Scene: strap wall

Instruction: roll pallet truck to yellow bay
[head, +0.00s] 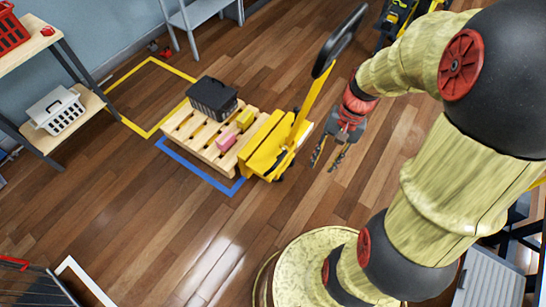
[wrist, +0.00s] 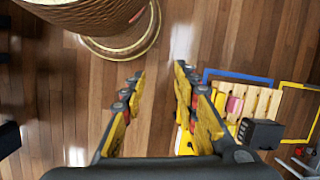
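The yellow pallet truck (head: 268,148) stands in the middle of the head view, its black-gripped handle (head: 338,42) leaning up to the right. The yellow bay (head: 150,133) is a floor outline up and left of the truck, partly hidden by the pallet. The pallet overlaps the blue outline (head: 205,176). My gripper (head: 328,163) is open and empty, right of the truck body and apart from the handle. In the wrist view my gripper's fingers (wrist: 157,85) are spread over bare floor.
A wooden shelf with a white basket (head: 57,109) and a red basket (head: 10,30) stands at the left. A grey rack (head: 196,14) is at the back wall. A white floor outline (head: 84,281) lies at lower left. The floor below the truck is clear.

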